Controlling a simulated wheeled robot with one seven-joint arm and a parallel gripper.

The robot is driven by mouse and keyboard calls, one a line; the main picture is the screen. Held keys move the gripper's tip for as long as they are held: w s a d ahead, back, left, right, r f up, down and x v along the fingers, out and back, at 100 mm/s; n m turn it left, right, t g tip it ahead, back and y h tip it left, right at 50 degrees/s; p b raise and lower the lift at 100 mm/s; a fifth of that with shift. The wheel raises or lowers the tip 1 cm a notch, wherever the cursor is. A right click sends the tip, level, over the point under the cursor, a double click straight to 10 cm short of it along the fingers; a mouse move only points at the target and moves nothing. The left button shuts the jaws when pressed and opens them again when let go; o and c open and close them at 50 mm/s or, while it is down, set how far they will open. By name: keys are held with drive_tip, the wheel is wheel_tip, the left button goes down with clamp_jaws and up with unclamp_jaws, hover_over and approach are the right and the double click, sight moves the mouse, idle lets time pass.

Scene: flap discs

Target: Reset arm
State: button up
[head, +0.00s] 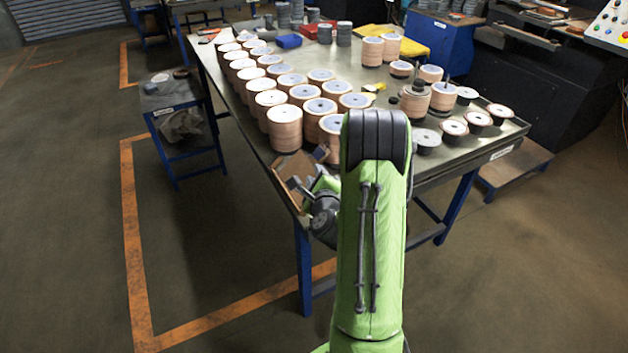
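My green arm rises in the middle of the head view, with its elbow in front of the table's near edge. Beyond it, part of my wrist shows low at the table's near left corner, left of the arm. My gripper's fingertips cannot be made out behind the arm and wrist. Stacks of flap discs (285,128) stand in rows on the metal table (437,178), from the far left to the near middle. The nearest stacks are partly hidden by my arm. I cannot tell whether the gripper holds anything.
A brown open box or holder (290,172) is at the table's near left corner, close to my wrist. More discs and short spools (453,130) stand on the right. A small blue side table (172,105) is at left. The floor (75,220) at left is clear.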

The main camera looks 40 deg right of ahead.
drive_tip(key=shift+w+d+f, duration=0.1)
drive_tip(key=shift+w+d, duration=0.05)
drive_tip(key=a+r+n+g+y, duration=0.1)
drive_tip(key=a+r+n+y, duration=0.4)
drive_tip(key=a+n, duration=0.55)
drive_tip(key=a+r+n+y, duration=0.4)
drive_tip(key=a+n, duration=0.5)
drive_tip(key=a, duration=0.3)
drive_tip(key=s+a+r+n+g, duration=0.1)
drive_tip(key=s+n, duration=0.4)
drive_tip(key=s, duration=0.6)
drive_tip(key=s+a+r+n+g, duration=0.2)
drive_tip(key=s+n+g, duration=0.3)
drive_tip(key=s, duration=0.7)
drive_tip(key=shift+a+r+n+h, duration=0.2)
drive_tip(key=shift+a+n+h, duration=0.2)
drive_tip(key=shift+a+n, duration=0.25)
drive_tip(key=shift+d, duration=0.1)
